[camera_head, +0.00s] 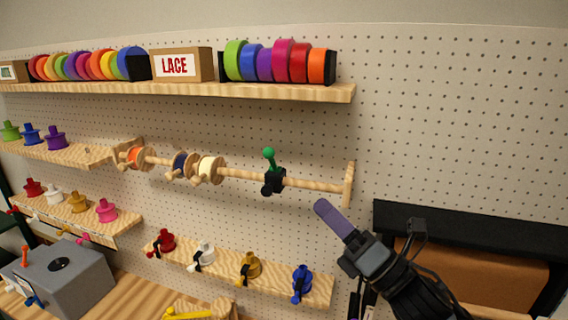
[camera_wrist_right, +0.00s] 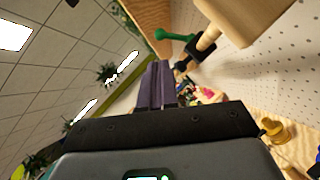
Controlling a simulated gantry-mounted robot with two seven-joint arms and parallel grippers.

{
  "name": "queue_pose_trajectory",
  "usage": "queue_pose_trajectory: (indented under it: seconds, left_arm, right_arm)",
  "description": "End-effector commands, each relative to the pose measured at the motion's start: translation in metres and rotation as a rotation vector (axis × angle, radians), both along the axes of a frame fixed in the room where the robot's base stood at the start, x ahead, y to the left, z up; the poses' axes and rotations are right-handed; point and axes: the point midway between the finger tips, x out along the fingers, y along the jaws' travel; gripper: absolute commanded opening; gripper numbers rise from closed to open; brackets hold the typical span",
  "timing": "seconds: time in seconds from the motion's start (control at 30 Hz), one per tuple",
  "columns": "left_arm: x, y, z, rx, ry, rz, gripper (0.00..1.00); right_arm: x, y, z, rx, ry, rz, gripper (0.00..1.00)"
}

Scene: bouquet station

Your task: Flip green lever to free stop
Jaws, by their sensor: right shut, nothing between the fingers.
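The green lever (camera_head: 269,158) stands upright on a black stop (camera_head: 274,181) clamped on the wooden rod (camera_head: 312,184), near the rod's right end. In the right wrist view the green lever (camera_wrist_right: 172,34) and black stop (camera_wrist_right: 181,68) show beyond the fingers. My left gripper is not in view.
Ribbon spools, an orange one (camera_head: 138,157) and a cream one (camera_head: 210,169) among them, sit on the rod left of the stop. A shelf (camera_head: 290,92) runs above. A lower shelf (camera_head: 225,275) holds several coloured spools. Bare pegboard (camera_head: 440,120) lies right of the rod.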

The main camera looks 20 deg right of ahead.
Motion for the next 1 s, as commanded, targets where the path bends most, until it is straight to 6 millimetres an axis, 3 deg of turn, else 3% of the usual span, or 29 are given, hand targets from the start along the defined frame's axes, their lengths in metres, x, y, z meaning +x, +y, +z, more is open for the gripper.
queue_pose_trajectory:
  seconds: [0.1,0.5,0.73,1.0]
  left_arm:
    - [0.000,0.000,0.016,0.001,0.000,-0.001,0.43]
    - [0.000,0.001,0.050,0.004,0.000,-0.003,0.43]
    - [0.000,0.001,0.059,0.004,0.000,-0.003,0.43]
    - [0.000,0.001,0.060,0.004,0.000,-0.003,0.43]
  right_arm:
    - [0.017,0.008,0.017,0.005,-0.003,0.000,0.00]
    - [0.073,0.035,0.047,0.002,0.001,0.000,0.00]
    - [0.088,0.042,0.054,0.001,0.000,0.000,0.00]
    - [0.091,0.044,0.054,-0.001,0.000,-0.001,0.00]
